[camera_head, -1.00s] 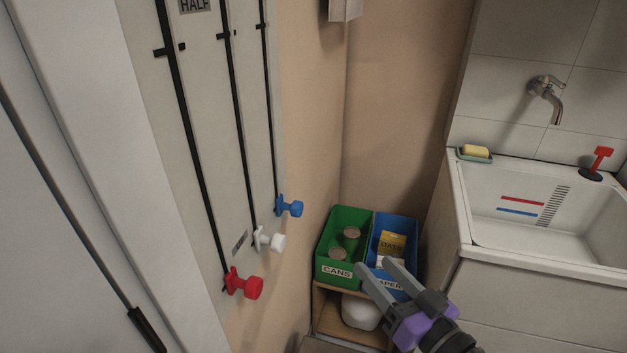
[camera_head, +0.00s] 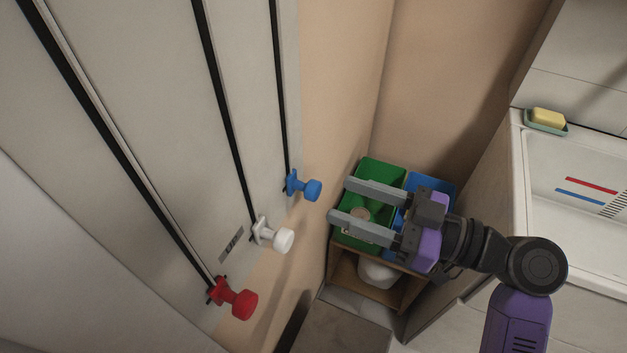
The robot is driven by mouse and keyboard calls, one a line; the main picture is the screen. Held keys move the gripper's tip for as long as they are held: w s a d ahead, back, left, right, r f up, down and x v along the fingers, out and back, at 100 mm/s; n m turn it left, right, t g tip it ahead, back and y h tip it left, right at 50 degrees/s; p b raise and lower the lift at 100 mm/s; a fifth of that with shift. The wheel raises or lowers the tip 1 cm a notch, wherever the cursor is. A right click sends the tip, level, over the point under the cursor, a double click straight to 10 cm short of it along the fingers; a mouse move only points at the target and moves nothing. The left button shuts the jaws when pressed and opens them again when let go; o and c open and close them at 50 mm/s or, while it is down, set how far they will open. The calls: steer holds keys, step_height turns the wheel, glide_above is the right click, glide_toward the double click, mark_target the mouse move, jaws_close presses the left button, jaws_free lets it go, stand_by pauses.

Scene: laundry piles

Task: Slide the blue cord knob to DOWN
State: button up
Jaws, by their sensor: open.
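The blue cord knob (camera_head: 305,186) sits at the low end of its black vertical slot (camera_head: 278,100) on the pale wall panel, the rightmost of three. A small label (camera_head: 231,244) lies between the slots near the bottom; its text is too small to read surely. My gripper (camera_head: 338,200) is open and empty, its two grey fingers pointing left toward the panel. It is just right of the blue knob and apart from it in the picture. The fingers cover part of the green bin.
The white knob (camera_head: 275,236) and red knob (camera_head: 234,299) sit low on their slots, left of the blue one. Behind my gripper are a green bin (camera_head: 381,170) and a blue bin (camera_head: 447,187) on a wooden shelf (camera_head: 345,270). A sink (camera_head: 518,175) with soap (camera_head: 547,117) stands right.

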mark_target(319, 192)
steer(key=p+x, duration=0.1)
steer(key=x, duration=0.6)
steer(key=shift+f, duration=0.1)
jaws_close()
stand_by(1.3)
